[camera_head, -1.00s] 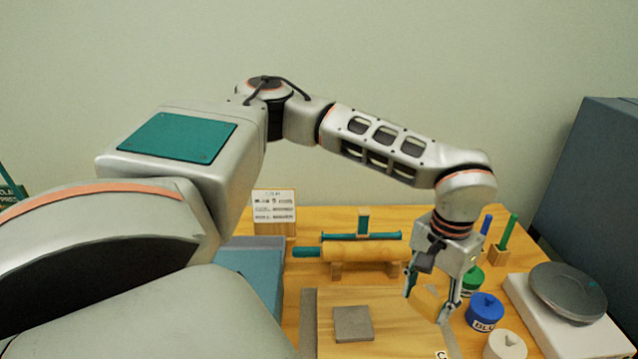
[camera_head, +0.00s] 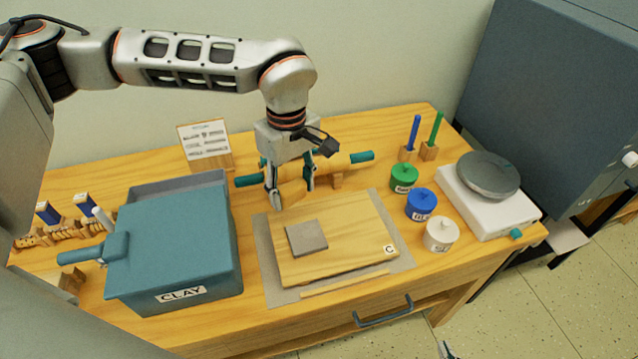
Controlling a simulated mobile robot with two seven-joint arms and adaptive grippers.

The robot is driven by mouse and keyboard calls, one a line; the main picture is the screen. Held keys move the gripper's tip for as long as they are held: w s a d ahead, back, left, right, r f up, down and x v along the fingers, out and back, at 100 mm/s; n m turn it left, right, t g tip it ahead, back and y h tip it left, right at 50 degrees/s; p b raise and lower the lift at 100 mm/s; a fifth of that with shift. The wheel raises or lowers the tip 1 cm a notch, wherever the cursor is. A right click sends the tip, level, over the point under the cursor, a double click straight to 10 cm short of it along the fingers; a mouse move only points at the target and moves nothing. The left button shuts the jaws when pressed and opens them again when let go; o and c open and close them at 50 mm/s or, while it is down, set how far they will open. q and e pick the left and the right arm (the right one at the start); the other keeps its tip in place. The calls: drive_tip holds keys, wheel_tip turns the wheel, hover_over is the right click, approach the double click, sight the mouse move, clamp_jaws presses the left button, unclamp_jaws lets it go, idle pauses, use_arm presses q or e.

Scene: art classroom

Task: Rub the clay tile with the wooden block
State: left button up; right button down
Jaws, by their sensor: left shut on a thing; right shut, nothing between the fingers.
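The clay tile (camera_head: 306,238) is a flat grey square lying on the left part of a wooden board (camera_head: 350,262) marked C. My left gripper (camera_head: 291,194) points down just behind the tile, near the board's back left edge. It is shut on the wooden block (camera_head: 292,193), a small tan piece between its fingers. The block is apart from the tile in the picture; its exact height is hard to tell. The tip of my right gripper (camera_head: 444,349) just shows at the bottom edge, shut and empty, away from the table top.
A blue-grey CLAY bin (camera_head: 180,255) stands left of the board. Green (camera_head: 404,178), blue (camera_head: 421,205) and white (camera_head: 441,234) jars stand close on its right. A rolling pin (camera_head: 340,165) lies behind. A white scale (camera_head: 488,200) is at far right.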

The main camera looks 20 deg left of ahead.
sight(303, 230)
use_arm(q)
drive_tip(key=d+r+n+p, duration=0.1)
drive_tip(key=d+n+p, duration=0.35)
drive_tip(key=n, duration=0.85)
drive_tip(key=shift+w+d+f+b, duration=0.1)
drive_tip(key=shift+d+f+b, duration=0.1)
drive_tip(key=shift+f+b, duration=0.6)
drive_tip(key=shift+w+d+f+b, duration=0.1)
drive_tip(key=shift+d+f+b, duration=0.15)
drive_tip(key=shift+f+b, duration=0.5)
drive_tip(key=shift+w+d+f+b, duration=0.1)
drive_tip(key=shift+d+f+b, duration=0.1)
drive_tip(key=shift+f+b, duration=0.55)
drive_tip(key=shift+f, duration=0.7)
drive_tip(key=shift+f+b, duration=0.75)
drive_tip(key=shift+f, duration=0.2)
drive_tip(key=shift+s+a+r+p, duration=0.1)
drive_tip(key=shift+s+a+p, duration=0.4)
drive_tip(key=shift+a, duration=0.3)
drive_tip(key=shift+s+a, duration=0.6)
drive_tip(key=shift+a, duration=0.1)
drive_tip(key=shift+s+a, duration=0.1)
drive_tip(key=shift+a, duration=0.05)
